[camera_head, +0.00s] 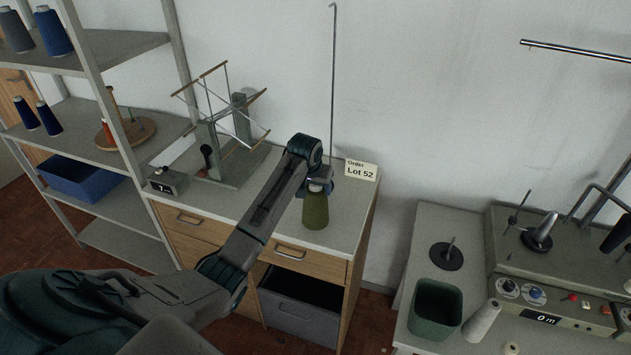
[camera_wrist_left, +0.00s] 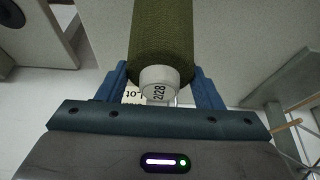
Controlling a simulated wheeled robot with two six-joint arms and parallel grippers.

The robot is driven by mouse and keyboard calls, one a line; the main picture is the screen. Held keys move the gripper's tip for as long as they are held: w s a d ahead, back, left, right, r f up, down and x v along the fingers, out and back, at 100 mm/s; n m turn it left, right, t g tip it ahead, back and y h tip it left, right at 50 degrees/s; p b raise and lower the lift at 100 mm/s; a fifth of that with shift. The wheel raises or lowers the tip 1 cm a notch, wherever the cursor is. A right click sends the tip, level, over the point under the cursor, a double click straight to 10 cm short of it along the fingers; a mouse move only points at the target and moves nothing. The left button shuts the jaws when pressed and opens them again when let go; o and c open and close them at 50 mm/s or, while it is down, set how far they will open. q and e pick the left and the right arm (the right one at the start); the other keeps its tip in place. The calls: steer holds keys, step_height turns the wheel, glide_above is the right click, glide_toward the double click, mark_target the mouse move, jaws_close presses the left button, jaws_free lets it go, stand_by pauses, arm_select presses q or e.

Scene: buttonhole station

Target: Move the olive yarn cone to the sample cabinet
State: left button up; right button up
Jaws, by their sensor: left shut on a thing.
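The olive yarn cone (camera_head: 316,211) is upright over the right part of the grey top of a wooden drawer cabinet (camera_head: 348,212), which I take to be the sample cabinet. My left gripper (camera_head: 319,188) is above the cone and shut on its narrow pale tip. In the left wrist view the cone (camera_wrist_left: 163,35) extends away from between the blue fingers (camera_wrist_left: 162,88), and its white tip carries a printed label. I cannot tell whether the base of the cone touches the cabinet top. My right gripper is not in view.
An order card (camera_head: 361,170) reading "Lot 52" stands behind the cone. A yarn winder (camera_head: 225,150) and a small counter box (camera_head: 167,181) occupy the cabinet's left side. A shelf (camera_head: 110,155) stands left; a machine table with a green bin (camera_head: 436,307) stands right.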

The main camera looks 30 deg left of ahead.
arm_select(q)
steer(key=shift+d, duration=0.1)
steer(key=o, duration=1.4)
steer(key=shift+f, duration=0.1)
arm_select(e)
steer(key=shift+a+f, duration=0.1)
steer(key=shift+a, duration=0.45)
arm_select(q)
steer(key=shift+s+r+b, duration=0.1)
steer(key=shift+r+b, duration=0.35)
steer(key=shift+r, duration=0.05)
steer(key=b+v, duration=0.4)
steer(key=v, duration=0.7)
steer(key=shift+s, duration=0.2)
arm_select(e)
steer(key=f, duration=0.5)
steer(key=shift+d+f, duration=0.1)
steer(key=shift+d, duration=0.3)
arm_select(q)
steer(key=shift+d, duration=0.1)
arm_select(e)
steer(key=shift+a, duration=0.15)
